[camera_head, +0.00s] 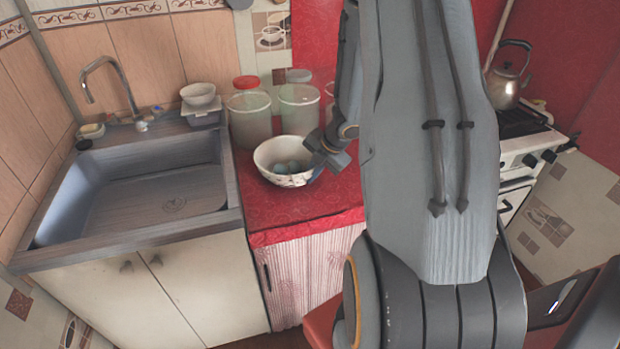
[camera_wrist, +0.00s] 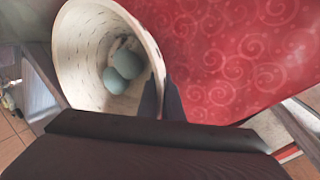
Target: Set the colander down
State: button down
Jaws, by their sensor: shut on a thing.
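The colander (camera_head: 270,172) is a white bowl with small dark slits, at the left part of the red counter in the head view. It also fills the upper left of the wrist view (camera_wrist: 82,45), its mouth facing the camera. Several smooth pale blue, egg-like things (camera_wrist: 124,64) lie in it. My gripper (camera_head: 316,158) is shut on the colander's right rim, with dark fingers (camera_wrist: 163,100) on the wall in the wrist view. The colander looks roughly level and at or very near the cloth; I cannot tell whether its base touches.
The red swirl-patterned oilcloth (camera_head: 320,204) is bare in front of the colander. Glass jars (camera_head: 250,118) stand close behind it. The sink (camera_head: 140,195) is to the left, with a small bowl (camera_head: 198,94) at its back corner. A kettle (camera_head: 508,80) stands on the stove at right.

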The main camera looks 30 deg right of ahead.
jog(key=shift+f, duration=0.25)
jog(key=shift+f, duration=0.15)
jog(key=c, duration=1.9)
grip_release()
jog(key=p+v, duration=0.2)
jog(key=v, duration=1)
jog(key=w+a+r+m+t+h, duration=0.1)
jog(key=w+a+r+m+h, duration=0.2)
jog(key=a+r+m, duration=0.45)
jog(key=s+a+m+g, duration=0.1)
jog(key=s+a+m, duration=0.3)
jog(key=s+a, duration=0.1)
jog(key=s+a+m+g, duration=0.2)
jog(key=s+a+m, duration=0.3)
jog(key=s+a+f+m+g+y, duration=0.1)
jog(key=s+a+m, duration=0.4)
jog(key=shift+s+a+m, duration=0.1)
jog(key=shift+a+m, duration=0.15)
